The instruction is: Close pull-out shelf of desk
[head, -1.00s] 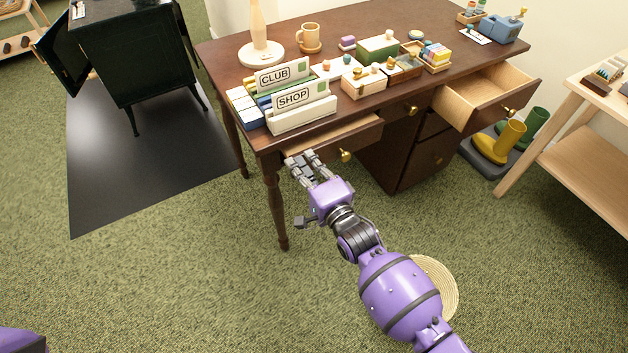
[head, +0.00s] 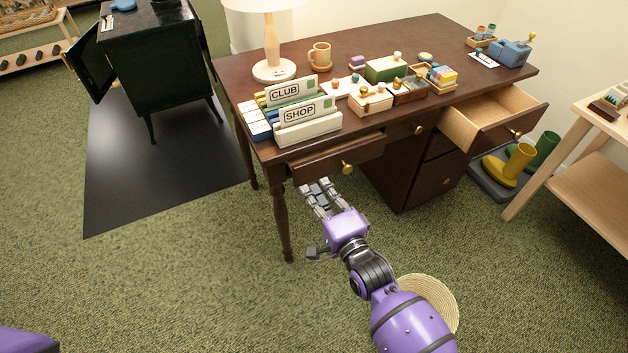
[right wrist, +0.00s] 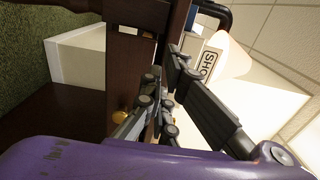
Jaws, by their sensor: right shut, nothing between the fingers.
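The dark brown desk (head: 330,47) has a drawer-like left pull-out shelf (head: 318,166) with a brass knob (head: 347,168), under the sign boxes. Its front stands slightly forward of the desk's edge; I cannot tell how far. At the right, another drawer (head: 478,122) stands well open, its pale interior showing. My right gripper (head: 315,187) is shut and empty, just below and in front of the left shelf front. Its fingers also show close to dark desk wood in the right wrist view (right wrist: 163,80); contact is unclear. My left gripper is out of view.
Yellow boots (head: 510,165) and a pale wood shelf unit (head: 590,180) are at the right. A round woven mat (head: 440,295) lies near my right arm.

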